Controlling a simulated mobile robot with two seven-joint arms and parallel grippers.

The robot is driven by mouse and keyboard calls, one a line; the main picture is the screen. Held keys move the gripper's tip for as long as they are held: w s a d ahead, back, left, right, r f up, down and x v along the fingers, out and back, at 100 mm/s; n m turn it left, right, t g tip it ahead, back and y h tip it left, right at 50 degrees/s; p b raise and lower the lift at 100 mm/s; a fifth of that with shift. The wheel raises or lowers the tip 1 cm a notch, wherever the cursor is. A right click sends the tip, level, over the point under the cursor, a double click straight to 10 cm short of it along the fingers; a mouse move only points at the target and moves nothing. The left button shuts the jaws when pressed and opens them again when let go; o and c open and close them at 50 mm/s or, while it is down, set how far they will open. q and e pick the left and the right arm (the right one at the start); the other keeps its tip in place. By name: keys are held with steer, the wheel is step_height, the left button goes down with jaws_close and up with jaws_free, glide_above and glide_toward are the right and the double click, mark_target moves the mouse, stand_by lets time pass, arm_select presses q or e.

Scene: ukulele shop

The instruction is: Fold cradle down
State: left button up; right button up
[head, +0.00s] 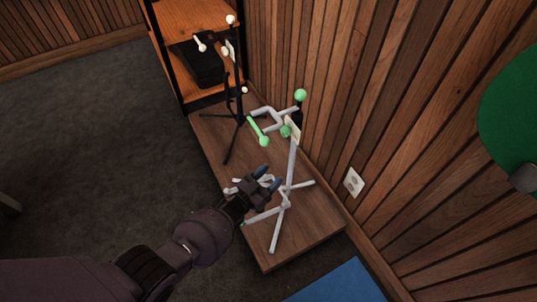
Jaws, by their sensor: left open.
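A pale grey stand (291,170) with green ball tips stands upright on splayed legs on a low wooden platform (305,240). A forked grey cradle (262,112) sticks out to the left from its upper part. A green arm with a ball end (258,132) hangs beside the fork. My left gripper (268,177) is open and empty, just left of the post and below the fork. Its dark wrist partly hides pale parts (236,186) low on the stand. I cannot tell whether the fingers touch the stand. My right gripper is not in view.
A black stand (238,118) with white tips stands behind, on the same platform. A wooden shelf (185,20) holds a black case (198,65). A plank wall with an outlet (353,182) is close on the right. A green rounded object (512,110) is at far right.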

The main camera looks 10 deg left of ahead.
arm_select(q)
step_height(320, 180, up, 11)
steer(key=p, duration=0.4)
steer(key=shift+f+p, duration=0.2)
steer(key=shift+p, duration=0.15)
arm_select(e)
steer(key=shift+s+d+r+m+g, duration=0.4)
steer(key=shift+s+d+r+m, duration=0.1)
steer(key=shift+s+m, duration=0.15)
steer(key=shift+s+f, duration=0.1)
arm_select(q)
steer(key=shift+s+a+f, duration=0.1)
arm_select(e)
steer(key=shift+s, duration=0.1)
